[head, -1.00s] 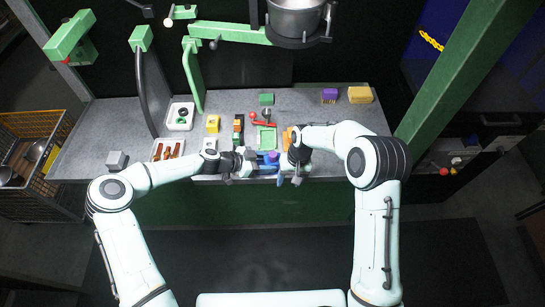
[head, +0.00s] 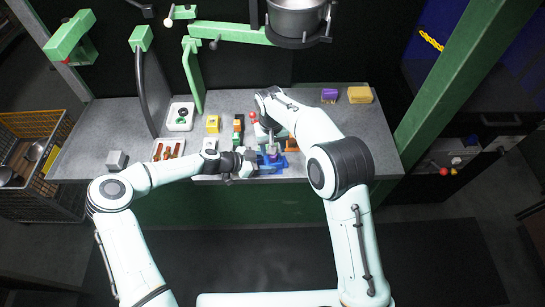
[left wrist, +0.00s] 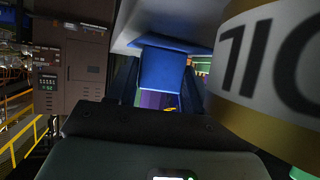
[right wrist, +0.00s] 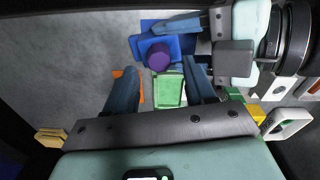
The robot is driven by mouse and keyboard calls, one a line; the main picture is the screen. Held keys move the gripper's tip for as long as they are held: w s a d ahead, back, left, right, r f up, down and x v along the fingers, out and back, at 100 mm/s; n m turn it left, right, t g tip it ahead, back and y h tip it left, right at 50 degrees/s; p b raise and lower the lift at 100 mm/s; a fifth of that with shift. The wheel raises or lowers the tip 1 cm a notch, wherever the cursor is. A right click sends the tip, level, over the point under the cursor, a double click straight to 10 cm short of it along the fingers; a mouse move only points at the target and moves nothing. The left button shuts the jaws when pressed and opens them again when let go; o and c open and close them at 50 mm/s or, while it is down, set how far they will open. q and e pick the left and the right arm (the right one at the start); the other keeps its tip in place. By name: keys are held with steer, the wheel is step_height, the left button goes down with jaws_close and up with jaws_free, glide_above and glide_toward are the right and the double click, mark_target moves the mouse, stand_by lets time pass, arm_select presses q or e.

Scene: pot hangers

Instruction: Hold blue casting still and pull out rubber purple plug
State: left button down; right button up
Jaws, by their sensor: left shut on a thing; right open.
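The blue casting (head: 272,168) lies at the front edge of the worktop. In the right wrist view the casting (right wrist: 146,29) shows at the top, with the round purple plug (right wrist: 158,54) standing in it. My left gripper (head: 250,163) is shut on the casting from the left; a blue face (left wrist: 160,68) fills the space between its fingers in the left wrist view. My right gripper (right wrist: 162,68) is open and empty, with its fingers pointing towards the plug, which shows beyond and between them. In the head view my right gripper (head: 271,147) partly covers the casting.
The worktop's right part is clear. A pot (head: 297,17) hangs above the back.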

arm_select(q)
steer(key=shift+s+d+f, duration=0.1)
steer(key=shift+s+f, duration=0.15)
steer(key=shift+f, duration=0.05)
arm_select(e)
steer(key=shift+d+f, duration=0.1)
steer(key=shift+f, duration=1.95)
jaws_close()
steer(key=shift+r, duration=0.95)
arm_select(q)
steer(key=shift+w, duration=0.1)
arm_select(e)
steer(key=shift+r, duration=1.95)
